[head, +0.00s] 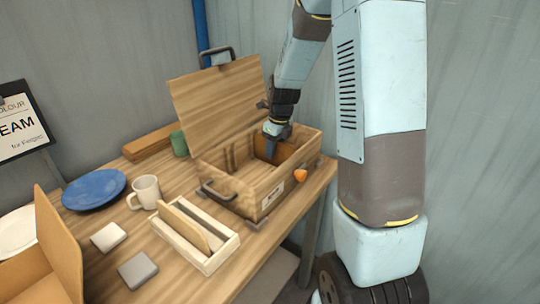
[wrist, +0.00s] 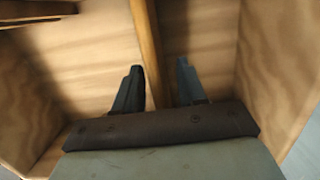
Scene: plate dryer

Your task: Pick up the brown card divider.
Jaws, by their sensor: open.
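My gripper (head: 271,148) reaches down into the open wooden box (head: 240,197) in the head view. In the wrist view my gripper (wrist: 160,66) is open. A thin upright brown edge (wrist: 147,45), which looks like the brown card divider, runs between the two fingers, nearer the left one. I see no clear contact. In the head view a brown panel (head: 289,157) shows inside the box to the right of the fingers; I cannot tell if it is the divider or a box wall.
The box lid (head: 220,100) stands raised behind. In front are a slotted tray (head: 215,262) with a tan panel (head: 184,228), a white mug (head: 146,191), a blue plate (head: 93,189), two small blocks and a cardboard box (head: 62,255). The box walls are close around my gripper.

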